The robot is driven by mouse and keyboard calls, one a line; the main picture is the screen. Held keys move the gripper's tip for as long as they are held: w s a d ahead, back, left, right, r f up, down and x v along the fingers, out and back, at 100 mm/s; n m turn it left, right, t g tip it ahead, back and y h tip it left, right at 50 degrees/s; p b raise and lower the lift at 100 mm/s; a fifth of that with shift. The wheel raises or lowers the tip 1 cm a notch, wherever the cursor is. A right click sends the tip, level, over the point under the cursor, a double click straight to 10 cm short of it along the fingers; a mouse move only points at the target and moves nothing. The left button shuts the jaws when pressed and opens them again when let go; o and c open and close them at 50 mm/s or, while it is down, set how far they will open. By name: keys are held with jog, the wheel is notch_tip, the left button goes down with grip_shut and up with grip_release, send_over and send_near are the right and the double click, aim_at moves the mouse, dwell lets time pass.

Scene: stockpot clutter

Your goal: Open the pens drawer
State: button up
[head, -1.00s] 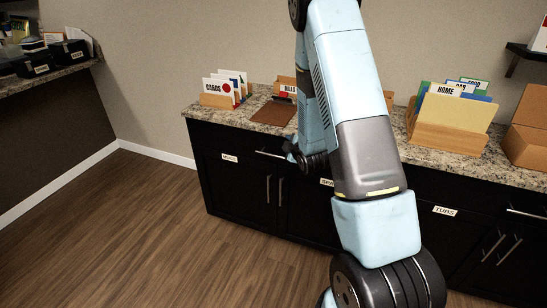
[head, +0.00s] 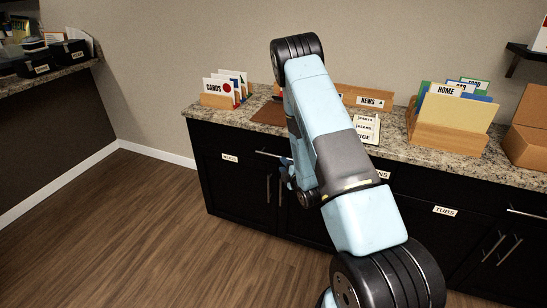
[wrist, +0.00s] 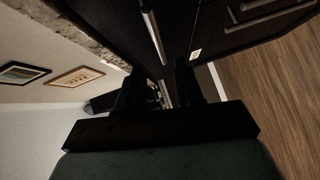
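The black cabinet under the granite counter has labelled drawer fronts. One label (head: 383,175), partly hidden by my arm, ends in "NS"; it may be the pens drawer, but I cannot read it fully. The left drawer has a small label (head: 230,158) too blurred to read surely and a bar handle (head: 268,154). My gripper (head: 286,174) is low in front of the cabinet, just right of that handle, mostly hidden by my arm. In the wrist view my gripper (wrist: 160,88) has its two dark fingers apart, with a long bar handle (wrist: 153,35) beyond them.
On the counter stand a card holder (head: 218,98), a file holder marked HOME (head: 452,120), a NEWS holder (head: 368,101) and a cardboard box (head: 528,140). The wooden floor (head: 150,220) at left is clear.

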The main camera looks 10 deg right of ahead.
aim_at(275, 156)
jog(key=x, duration=1)
grip_shut()
dwell(0.4)
